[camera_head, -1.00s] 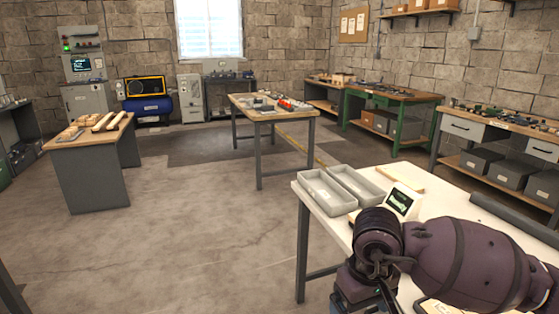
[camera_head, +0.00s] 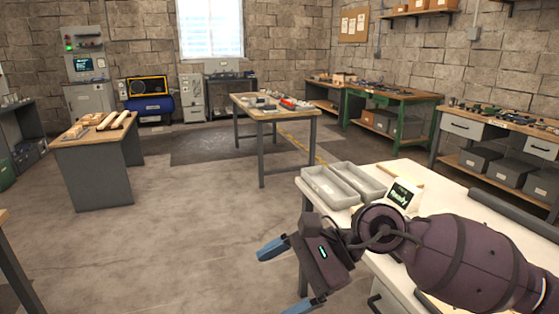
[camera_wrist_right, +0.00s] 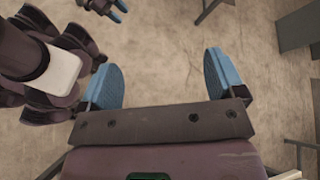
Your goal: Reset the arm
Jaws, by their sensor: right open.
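My right arm comes in from the right over the white table. Its gripper (camera_head: 281,279) hangs in front of the table's left edge, with the two blue fingers apart. The right wrist view shows the same gripper (camera_wrist_right: 163,82) open and empty, with bare floor beyond it. My left arm is out of the head view. Blue fingertips at the top left of the right wrist view look like my left gripper (camera_wrist_right: 116,9), cut off by the edge.
The white table (camera_head: 470,195) bears two grey trays (camera_head: 328,187) and a small display (camera_head: 401,197). A wooden-topped table (camera_head: 272,110) stands in the middle and a grey bench (camera_head: 95,170) at the left. The floor between is clear.

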